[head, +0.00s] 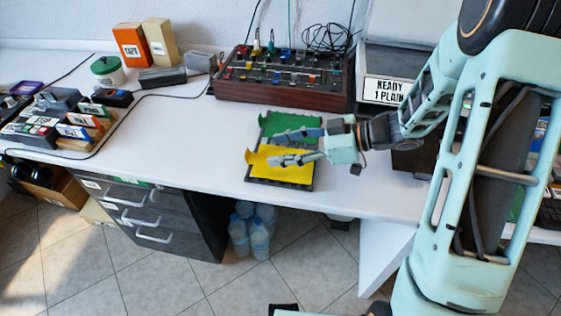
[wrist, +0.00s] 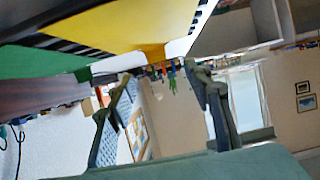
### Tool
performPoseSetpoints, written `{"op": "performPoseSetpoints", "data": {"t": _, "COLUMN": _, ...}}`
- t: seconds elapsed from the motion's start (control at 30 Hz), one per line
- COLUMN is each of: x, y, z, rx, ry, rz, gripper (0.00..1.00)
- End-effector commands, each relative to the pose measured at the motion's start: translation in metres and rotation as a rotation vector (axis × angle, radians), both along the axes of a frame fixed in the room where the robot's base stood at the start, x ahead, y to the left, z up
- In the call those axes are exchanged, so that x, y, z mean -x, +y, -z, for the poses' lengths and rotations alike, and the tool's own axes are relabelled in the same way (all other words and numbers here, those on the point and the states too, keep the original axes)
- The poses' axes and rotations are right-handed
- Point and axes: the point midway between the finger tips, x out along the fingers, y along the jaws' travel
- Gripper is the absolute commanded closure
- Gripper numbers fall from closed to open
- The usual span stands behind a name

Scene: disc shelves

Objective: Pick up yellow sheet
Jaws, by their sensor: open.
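The yellow sheet (head: 280,165) lies on a dark tray (head: 308,183) near the front edge of the white desk, with its left edge curled up. A green sheet (head: 290,125) lies behind it on the same dark tray. My gripper (head: 270,148) comes in from the right, its fingers pointing left and spread around the sheets' meeting line. In the wrist view the yellow sheet (wrist: 125,25) and the green sheet (wrist: 45,63) fill the upper left. In that view my gripper (wrist: 160,95) has its fingers wide apart with nothing between them. Whether a finger touches the yellow sheet, I cannot tell.
A mixer-like console (head: 280,90) with knobs and cables stands behind the tray. A sign reading "READY 1 PLAIN" (head: 389,90) is at the back right. Boxes (head: 132,45) and small devices (head: 70,120) crowd the left. The desk left of the tray (head: 190,135) is clear.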

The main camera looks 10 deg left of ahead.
Motion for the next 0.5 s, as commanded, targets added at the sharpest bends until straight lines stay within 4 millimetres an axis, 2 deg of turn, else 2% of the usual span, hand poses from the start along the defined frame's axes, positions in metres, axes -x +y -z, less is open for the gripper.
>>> {"op": "performPoseSetpoints", "data": {"t": 0.13, "x": -0.002, "y": 0.022, "z": 0.011, "rx": 0.000, "ry": 0.000, "rz": -0.001, "gripper": 0.54}}
{"op": "performPoseSetpoints", "data": {"t": 0.37, "x": -0.004, "y": 0.034, "z": 0.016, "rx": 0.001, "ry": -0.001, "rz": 0.002, "gripper": 0.54}}
{"op": "performPoseSetpoints", "data": {"t": 0.5, "x": -0.007, "y": 0.049, "z": 0.027, "rx": 0.001, "ry": 0.000, "rz": 0.000, "gripper": 0.54}}
